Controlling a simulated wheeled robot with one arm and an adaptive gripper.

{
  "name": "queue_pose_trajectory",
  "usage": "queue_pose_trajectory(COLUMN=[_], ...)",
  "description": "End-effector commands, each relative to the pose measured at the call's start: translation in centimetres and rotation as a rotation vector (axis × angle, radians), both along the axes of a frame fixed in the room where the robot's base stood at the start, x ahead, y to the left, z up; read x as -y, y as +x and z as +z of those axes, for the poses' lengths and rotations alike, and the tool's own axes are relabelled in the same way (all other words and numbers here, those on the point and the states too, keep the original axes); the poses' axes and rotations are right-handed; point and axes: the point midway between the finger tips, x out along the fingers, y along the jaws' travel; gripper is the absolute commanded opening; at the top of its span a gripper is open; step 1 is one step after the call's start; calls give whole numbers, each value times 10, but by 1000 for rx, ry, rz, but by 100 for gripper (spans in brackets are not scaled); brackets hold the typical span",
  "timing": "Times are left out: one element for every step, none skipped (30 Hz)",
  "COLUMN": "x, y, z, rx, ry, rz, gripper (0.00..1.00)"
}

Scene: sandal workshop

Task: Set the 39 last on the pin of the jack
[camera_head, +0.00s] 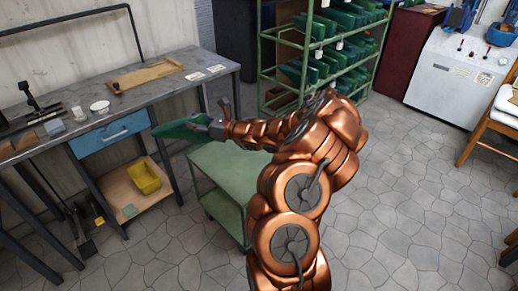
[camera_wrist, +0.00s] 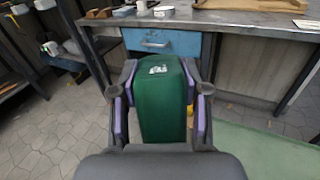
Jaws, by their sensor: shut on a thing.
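My gripper (camera_head: 216,128) is shut on a green last (camera_head: 178,130) and holds it out in front of the workbench, clear of the bench top. In the wrist view the green last (camera_wrist: 162,105) stands between the two purple-padded fingers, with a white label on its far end. The number on the label is too small to read. A dark upright tool (camera_head: 30,96) stands at the left of the bench top. I cannot tell whether it is the jack, and no pin shows clearly.
The grey workbench (camera_head: 215,62) carries a wooden tray (camera_head: 130,80), a white dish (camera_head: 100,106) and small items. A blue drawer (camera_head: 112,134) hangs below. A green cart (camera_head: 232,170) stands beneath my arm. A green rack (camera_head: 290,45) holds several lasts. The tiled floor at right is open.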

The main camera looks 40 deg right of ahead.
Motion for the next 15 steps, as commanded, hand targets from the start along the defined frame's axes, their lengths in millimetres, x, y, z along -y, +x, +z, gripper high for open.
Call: queue_pose_trajectory(x=[13,20,29,37,44,53,60,67,77,84,91,101,108,115,124], y=[-2,-2,-4,-5,-6,-8,-9,-11,-13,-15,-17,-20,-22,-24,-27], z=[-17,-21,-27,-31,-36,-41,-46,-51,-57,-61,-66,-72,-76,-81,-86], rx=[4,6,6,7,6,7,7,5,4,5,4,4,3,4,5], ry=[0,-1,0,0,0,0,0,0,0,-1,-1,-1,0,0,1], rz=[-28,-43,-66,-83,-98,-119,-135,-152,-174,-190,-206,-228,-244,-260,-281], gripper=[11,11,11,11,11,11,11,11,11,11,11,11,11,11,11])
